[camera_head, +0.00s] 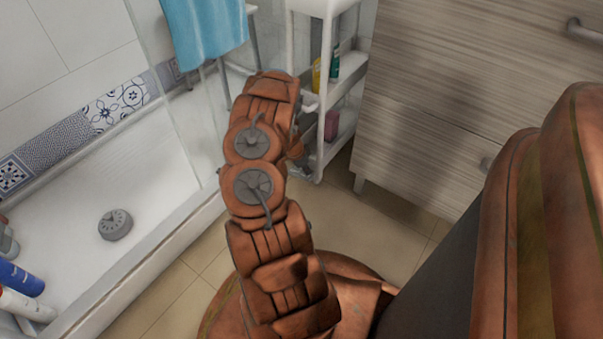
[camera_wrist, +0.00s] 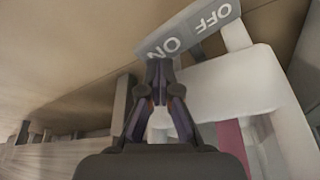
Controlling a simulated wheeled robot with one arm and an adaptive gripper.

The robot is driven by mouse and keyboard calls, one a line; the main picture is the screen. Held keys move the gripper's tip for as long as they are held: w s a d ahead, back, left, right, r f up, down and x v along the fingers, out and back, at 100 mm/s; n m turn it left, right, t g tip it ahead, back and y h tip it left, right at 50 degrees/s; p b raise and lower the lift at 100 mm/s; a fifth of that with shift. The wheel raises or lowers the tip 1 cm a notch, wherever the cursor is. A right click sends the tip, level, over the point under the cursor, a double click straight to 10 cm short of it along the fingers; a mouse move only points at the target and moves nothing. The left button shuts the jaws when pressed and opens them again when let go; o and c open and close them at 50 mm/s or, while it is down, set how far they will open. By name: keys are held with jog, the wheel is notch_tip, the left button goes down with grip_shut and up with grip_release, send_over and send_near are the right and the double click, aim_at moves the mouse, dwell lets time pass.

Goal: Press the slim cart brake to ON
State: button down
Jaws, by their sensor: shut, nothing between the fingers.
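The slim white cart (camera_head: 318,7) stands in the head view between the shower and a wood-grain cabinet. It also shows in the wrist view (camera_wrist: 245,85), seen close up. The brake (camera_wrist: 193,34) is a small grey plate with white ON and OFF lettering, tilted in the wrist view. The ON end is lower left, the OFF end upper right. My gripper (camera_wrist: 160,64) is shut and empty, its fingertips right at the ON end. I cannot tell whether they touch it.
The wood-grain cabinet (camera_head: 460,110) stands close on the cart's right. A blue towel (camera_head: 207,35) hangs to its left, near the shower tray (camera_head: 150,215). Bottles (camera_head: 335,63) stand on a cart shelf. Tiled floor (camera_head: 385,225) is clear in front of the cabinet.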

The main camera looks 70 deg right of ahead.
aim_at(306, 176)
jog(key=shift+f+b, duration=0.65)
jog(key=shift+f, duration=0.5)
dwell(0.7)
jog(key=shift+r+p, duration=1.15)
jog(key=shift+r, duration=2.4)
